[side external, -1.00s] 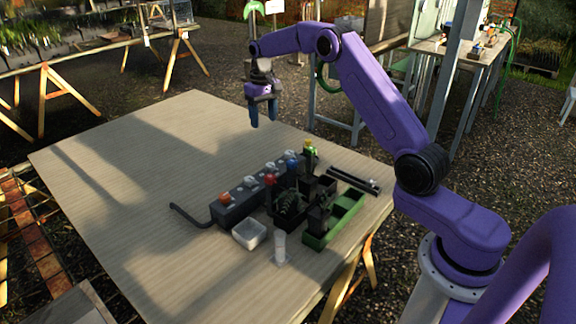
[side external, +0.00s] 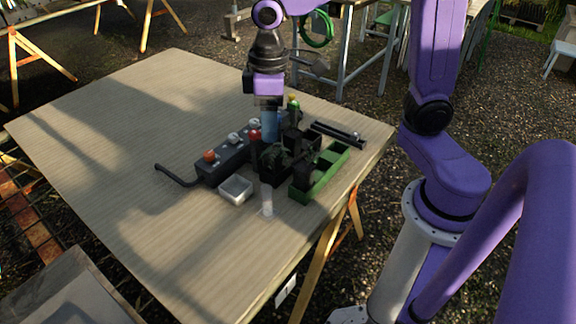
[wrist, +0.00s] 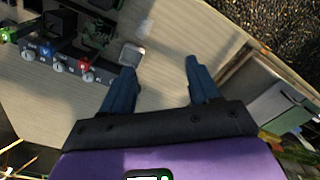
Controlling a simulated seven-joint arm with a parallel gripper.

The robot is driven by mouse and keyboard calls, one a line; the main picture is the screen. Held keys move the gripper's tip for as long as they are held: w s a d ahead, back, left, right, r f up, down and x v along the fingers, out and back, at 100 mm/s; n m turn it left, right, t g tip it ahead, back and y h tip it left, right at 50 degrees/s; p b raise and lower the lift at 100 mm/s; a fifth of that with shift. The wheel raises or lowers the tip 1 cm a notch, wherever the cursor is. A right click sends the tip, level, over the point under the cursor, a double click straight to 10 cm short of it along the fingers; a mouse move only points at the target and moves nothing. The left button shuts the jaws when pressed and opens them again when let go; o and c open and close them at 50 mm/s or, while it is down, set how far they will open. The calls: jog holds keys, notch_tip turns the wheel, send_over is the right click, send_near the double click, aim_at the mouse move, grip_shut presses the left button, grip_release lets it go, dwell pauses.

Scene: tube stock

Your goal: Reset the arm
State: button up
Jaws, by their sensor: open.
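My gripper (side external: 270,125) hangs pointing down above the black block and the dark caddy in the side external view, covering part of them. In the wrist view my gripper (wrist: 165,75) has its two blue fingers spread apart, with bare wooden table between them and nothing held. I cannot tell from the side view how high the fingertips are above the things below.
On the wooden table (side external: 130,120) stand a long black block (side external: 222,163) with coloured caps, a small white tray (side external: 236,190), a clear tube (side external: 267,200), a green rack (side external: 322,172) and black rods (side external: 338,135). The table's left half is clear.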

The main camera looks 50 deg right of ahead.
jog(key=s+d+f+n, duration=0.1)
jog(key=s+d+n, duration=0.1)
jog(key=s, duration=0.7)
jog(key=s+d+f+n, duration=0.1)
jog(key=s+d+n, duration=0.2)
jog(key=s, duration=0.6)
jog(key=shift+s+f, duration=0.2)
jog(key=shift+f, duration=0.15)
dwell(0.4)
